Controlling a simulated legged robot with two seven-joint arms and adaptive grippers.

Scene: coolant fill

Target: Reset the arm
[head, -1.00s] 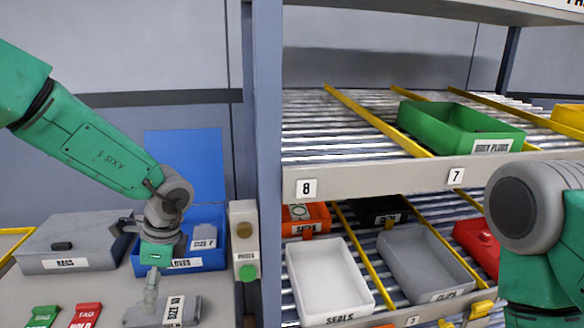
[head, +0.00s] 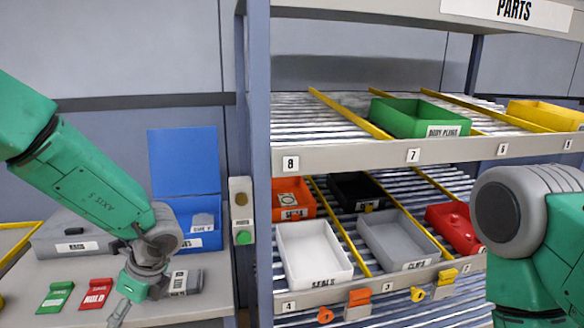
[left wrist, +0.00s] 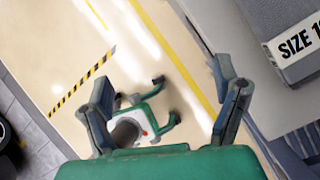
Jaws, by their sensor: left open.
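My left arm reaches in from the left in the head view, with its left gripper (head: 118,314) low near the bench front, its tips at or past the frame's bottom edge. In the left wrist view the same gripper (left wrist: 168,98) has its two fingers apart with nothing between them; the floor shows beyond. A grey box labelled SIZE 10 (left wrist: 295,45) lies at the upper right of that view; in the head view a grey box (head: 186,281) sits beside my left wrist. My right arm's link fills the right edge; its gripper is out of view.
On the bench are a blue open-lidded bin (head: 208,242), a grey case (head: 65,238), a green tag (head: 56,297) and a red HOLD tag (head: 96,293). A post (head: 257,160) separates the bench from the rack with white SEALS (head: 315,255) and grey CLIPS (head: 400,240) bins.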

